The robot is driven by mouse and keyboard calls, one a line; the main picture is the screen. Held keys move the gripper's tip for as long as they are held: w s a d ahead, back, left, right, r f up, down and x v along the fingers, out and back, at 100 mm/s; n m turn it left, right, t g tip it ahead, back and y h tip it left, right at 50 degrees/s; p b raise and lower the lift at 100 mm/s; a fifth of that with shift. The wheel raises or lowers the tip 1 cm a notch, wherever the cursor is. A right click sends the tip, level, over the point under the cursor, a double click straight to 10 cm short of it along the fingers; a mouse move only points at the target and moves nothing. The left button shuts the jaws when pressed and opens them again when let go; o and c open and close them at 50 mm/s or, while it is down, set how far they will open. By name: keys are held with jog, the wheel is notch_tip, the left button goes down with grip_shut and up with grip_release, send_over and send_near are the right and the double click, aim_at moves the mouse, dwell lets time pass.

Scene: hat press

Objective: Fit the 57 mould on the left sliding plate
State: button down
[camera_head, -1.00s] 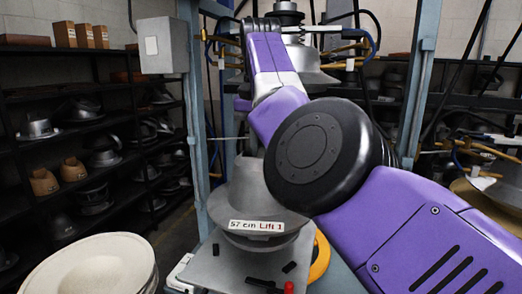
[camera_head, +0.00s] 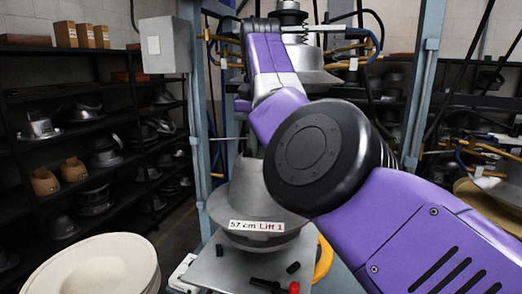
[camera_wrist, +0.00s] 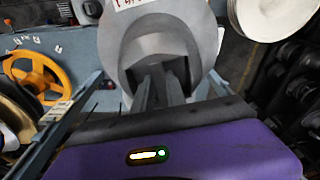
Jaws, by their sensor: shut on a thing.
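The grey metal mould (camera_head: 250,190), labelled "57 cm Lift 1", is upright with a wide brim, in the middle of the head view. It is over the back part of the grey sliding plate (camera_head: 222,272); I cannot tell whether its base touches the plate. My gripper (camera_wrist: 160,92) shows in the wrist view with its fingers in the recess of the mould (camera_wrist: 192,30), shut on it. In the head view my arm hides the gripper and the mould's right side. Black pegs (camera_head: 293,267) and a red-tipped part (camera_head: 294,287) are on the plate's front.
A pale round felt piece (camera_head: 95,268) is at the front left. Blue press posts (camera_head: 194,90) stand behind the plate, with an upper metal form (camera_head: 310,72) between them. A yellow wheel (camera_head: 323,258) is at the plate's right. Shelves (camera_head: 80,130) of moulds line the left.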

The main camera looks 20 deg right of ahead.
jog(key=shift+f+b, duration=1)
jog(key=shift+f, duration=0.45)
jog(key=shift+f+b, duration=1)
jog(key=shift+f, duration=0.8)
dwell(1.2)
jog(key=c, duration=1.4)
grip_release()
jog(key=shift+s, duration=0.1)
jog(key=shift+o, duration=0.6)
jog(key=shift+f, duration=0.2)
